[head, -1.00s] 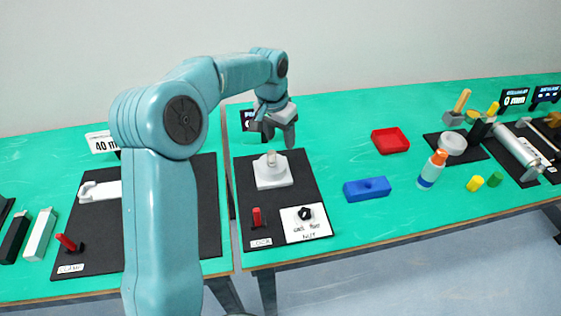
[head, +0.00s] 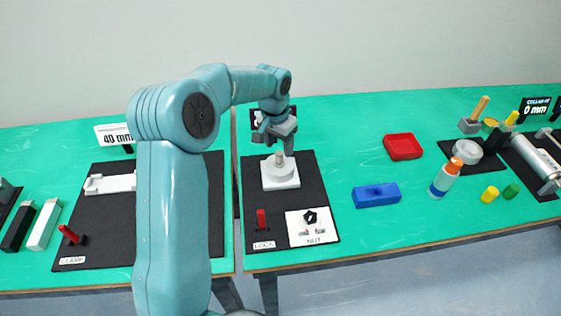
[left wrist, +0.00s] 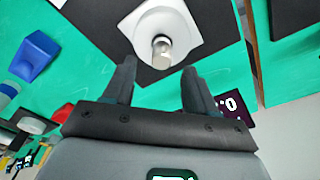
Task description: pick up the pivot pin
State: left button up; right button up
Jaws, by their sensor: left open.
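The pivot pin appears to be the short grey metal pin (head: 279,158) standing upright in a white round-topped block (head: 281,178) on a black mat. It also shows in the left wrist view (left wrist: 162,48), seen from above at the middle of the white block (left wrist: 185,22). My left gripper (head: 276,147) is open and empty, just above and behind the pin. In the left wrist view its two fingertips (left wrist: 159,68) point towards the pin, which lies just beyond the gap between them; contact cannot be made out. My right gripper is out of view.
On the same mat are a red lock peg (head: 262,218) and a white card with a black nut (head: 311,216). A blue block (head: 376,195), a red tray (head: 403,146) and an orange-capped bottle (head: 446,178) stand to the right. Green table between them is clear.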

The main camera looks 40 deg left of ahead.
aim_at(279, 153)
pick_arm(q)
jog(key=shift+s+f, duration=0.1)
jog(key=shift+f, duration=0.15)
jog(key=f, duration=0.1)
jog(key=f+p, duration=0.1)
jog(key=f, duration=0.3)
jog(key=shift+w+a, duration=0.15)
jog(key=shift+w, duration=0.2)
jog(key=shift+s+r, duration=0.15)
jog(key=shift+r, duration=0.05)
grip_shut()
